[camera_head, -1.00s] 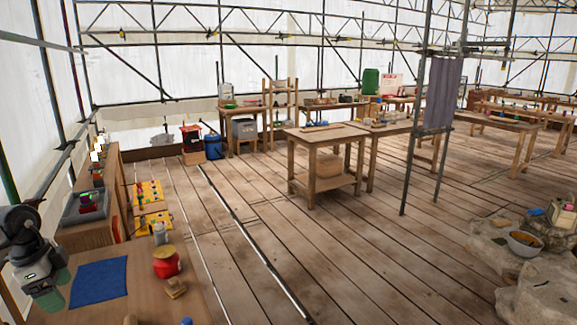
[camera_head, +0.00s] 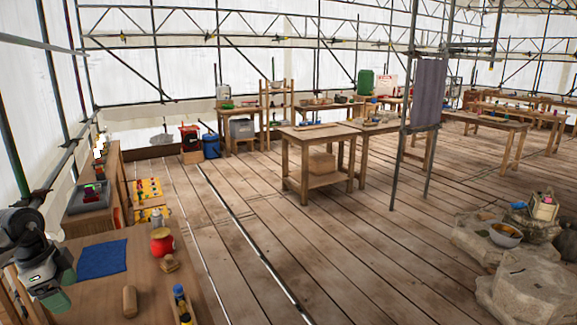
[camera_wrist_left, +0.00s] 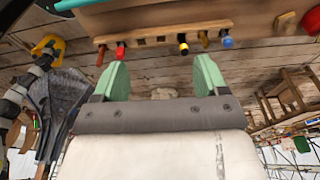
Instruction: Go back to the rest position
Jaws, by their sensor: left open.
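My left gripper (camera_head: 62,287) is at the lower left in the head view, by the left end of the near wooden table (camera_head: 140,268). In the left wrist view its two green fingers (camera_wrist_left: 161,78) stand wide apart with nothing between them. A blue cloth (camera_head: 102,259) lies flat on the table just right of the gripper. My right gripper is not in view.
A wooden block (camera_head: 168,264), a wooden cylinder (camera_head: 130,301) and a rack with a dark bottle (camera_head: 179,294) are on the near table. A grey tray (camera_head: 90,198) sits on the left bench. Plank floor is clear ahead; stone blocks (camera_head: 525,285) lie at right.

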